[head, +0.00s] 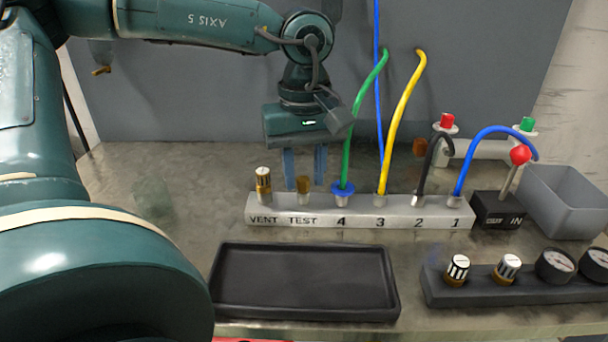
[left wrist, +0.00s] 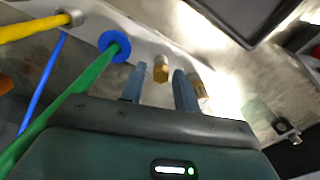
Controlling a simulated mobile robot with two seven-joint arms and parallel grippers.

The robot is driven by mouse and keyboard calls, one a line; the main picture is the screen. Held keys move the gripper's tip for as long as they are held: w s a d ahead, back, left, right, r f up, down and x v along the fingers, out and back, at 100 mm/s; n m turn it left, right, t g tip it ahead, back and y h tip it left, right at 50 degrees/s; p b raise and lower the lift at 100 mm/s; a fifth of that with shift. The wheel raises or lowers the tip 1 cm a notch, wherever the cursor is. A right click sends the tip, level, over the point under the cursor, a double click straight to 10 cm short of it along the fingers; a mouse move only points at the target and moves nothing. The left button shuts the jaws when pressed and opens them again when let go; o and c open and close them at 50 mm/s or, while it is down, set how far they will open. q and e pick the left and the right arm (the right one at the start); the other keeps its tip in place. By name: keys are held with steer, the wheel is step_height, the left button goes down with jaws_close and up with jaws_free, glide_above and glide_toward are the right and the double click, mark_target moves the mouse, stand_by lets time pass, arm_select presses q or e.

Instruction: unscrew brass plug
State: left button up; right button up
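A small brass plug (head: 303,184) stands at the TEST port of the grey manifold block (head: 357,220). It also shows in the left wrist view (left wrist: 160,68). My left gripper (head: 305,172) points down from above the block. Its two blue-grey fingers are apart, and nothing is gripped. In the left wrist view the plug appears in the gap between the fingertips (left wrist: 156,80); I cannot tell whether they reach down past its top. My right gripper is not in view.
Green (head: 362,115), yellow (head: 402,115), black and blue hoses rise from the numbered ports, the green one close to my left gripper. An empty black tray (head: 305,312) lies in front. A grey bin (head: 565,200) and a knob-and-gauge panel are at right.

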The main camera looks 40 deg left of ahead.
arm_select(q)
steer(key=m+p, duration=0.1)
steer(key=m, duration=0.2)
steer(key=shift+r+m, duration=0.1)
steer(key=shift+m, duration=1.1)
steer(key=m+p, duration=0.1)
steer(key=m, duration=0.2)
steer(key=shift+d+m, duration=0.1)
steer(key=shift+m, duration=1.1)
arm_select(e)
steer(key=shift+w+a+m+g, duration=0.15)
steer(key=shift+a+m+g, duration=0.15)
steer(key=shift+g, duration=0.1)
arm_select(q)
steer(key=shift+c, duration=0.5)
